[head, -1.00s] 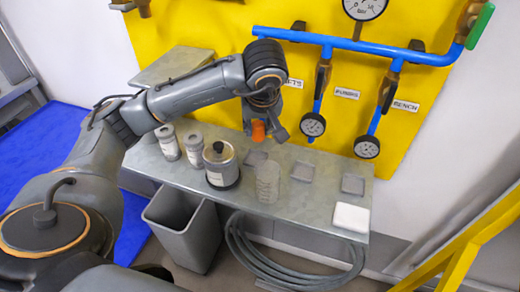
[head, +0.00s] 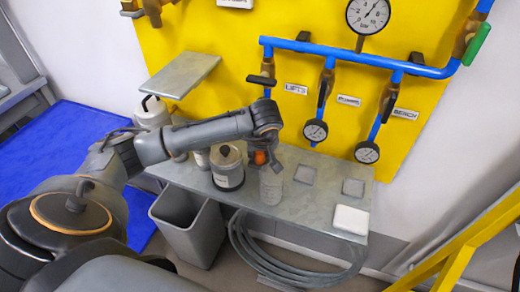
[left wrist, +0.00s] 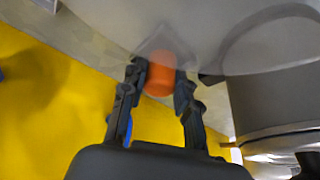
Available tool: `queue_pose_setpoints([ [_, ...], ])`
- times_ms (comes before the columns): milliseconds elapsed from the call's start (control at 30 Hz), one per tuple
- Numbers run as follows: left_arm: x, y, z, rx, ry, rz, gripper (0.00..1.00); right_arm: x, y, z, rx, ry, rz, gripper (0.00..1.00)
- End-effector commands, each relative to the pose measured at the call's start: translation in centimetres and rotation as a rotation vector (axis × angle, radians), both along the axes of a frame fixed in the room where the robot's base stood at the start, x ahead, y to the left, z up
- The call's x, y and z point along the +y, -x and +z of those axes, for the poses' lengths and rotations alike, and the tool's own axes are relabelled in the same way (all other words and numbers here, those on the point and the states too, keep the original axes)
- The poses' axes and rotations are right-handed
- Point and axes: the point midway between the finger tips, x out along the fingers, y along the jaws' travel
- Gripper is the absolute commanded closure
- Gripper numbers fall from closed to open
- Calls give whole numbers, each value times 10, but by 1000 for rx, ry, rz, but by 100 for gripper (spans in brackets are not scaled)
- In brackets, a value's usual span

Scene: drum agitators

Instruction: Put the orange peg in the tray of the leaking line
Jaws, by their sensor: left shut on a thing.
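The orange peg (head: 260,157) is held in my left gripper (head: 263,150), low above the back of the grey bench. In the left wrist view the orange peg (left wrist: 160,75) sits between the two fingertips, which are shut on it. Two dark grey square trays show on the bench, a middle tray (head: 305,174) and a right tray (head: 353,187). The bench spot below my gripper is hidden by it and by a clear cylinder. The pumps gauge (head: 314,131) and the bench gauge (head: 367,152) hang above; the lifts line's lower part is behind my arm. My right gripper is out of view.
The clear cylinder (head: 271,187) stands just in front of my left gripper, with a metal can (head: 227,170) to its left. A white block (head: 351,219) lies at the bench's right end. A grey bin (head: 186,225) and coiled hose (head: 290,262) are below.

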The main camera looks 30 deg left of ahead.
Motion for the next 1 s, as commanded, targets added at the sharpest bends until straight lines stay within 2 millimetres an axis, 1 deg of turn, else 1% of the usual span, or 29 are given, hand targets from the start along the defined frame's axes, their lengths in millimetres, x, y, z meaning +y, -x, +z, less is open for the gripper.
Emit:
queue_pose_setpoints([
  [200,0,0,0,-2,0,1,100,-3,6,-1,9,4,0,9],
  [300,0,0,-4,-2,0,1,100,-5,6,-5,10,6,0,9],
  [333,0,0,-4,-2,0,1,68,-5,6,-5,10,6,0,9],
  [433,0,0,-3,-1,1,1,47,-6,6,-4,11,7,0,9],
  [800,0,0,-2,1,1,0,47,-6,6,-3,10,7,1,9],
  [900,-1,0,3,-1,1,0,47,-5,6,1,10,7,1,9],
  [967,-3,2,7,-3,1,-1,47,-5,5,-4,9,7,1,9],
  [1000,-4,3,13,-5,1,-1,47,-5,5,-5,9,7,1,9],
])
